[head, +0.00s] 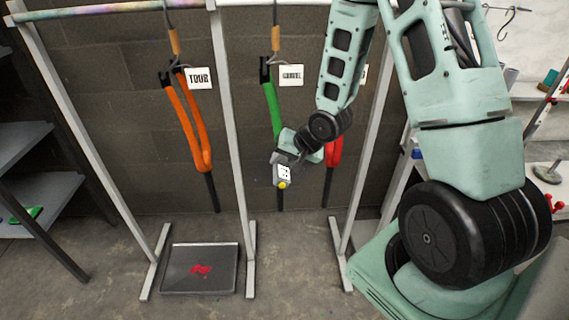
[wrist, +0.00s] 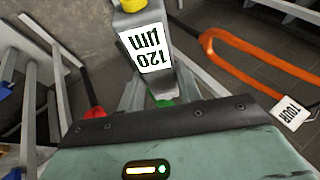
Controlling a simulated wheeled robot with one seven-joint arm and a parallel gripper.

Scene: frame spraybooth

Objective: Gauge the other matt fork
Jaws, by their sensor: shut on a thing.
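My gripper (head: 293,156) is shut on a grey box-shaped gauge (head: 284,171) with a white display and a yellow tip (head: 282,185). In the wrist view the gauge (wrist: 146,44) reads "120 µm", upside down. The gauge is in front of the green fork (head: 271,105), which hangs with a tag whose word is too small to read surely. I cannot tell whether the tip touches it. An orange fork (head: 190,120) tagged "TOUR" hangs to the left. A red fork (head: 334,152) hangs to the right, mostly hidden by my arm.
The forks hang from a rail (head: 110,9) with pale upright posts (head: 233,140). A dark tray (head: 230,270) with a red patch lies on the floor. Dark shelves (head: 45,190) stand at the left, with a green item (head: 25,215). A block wall is close behind the forks.

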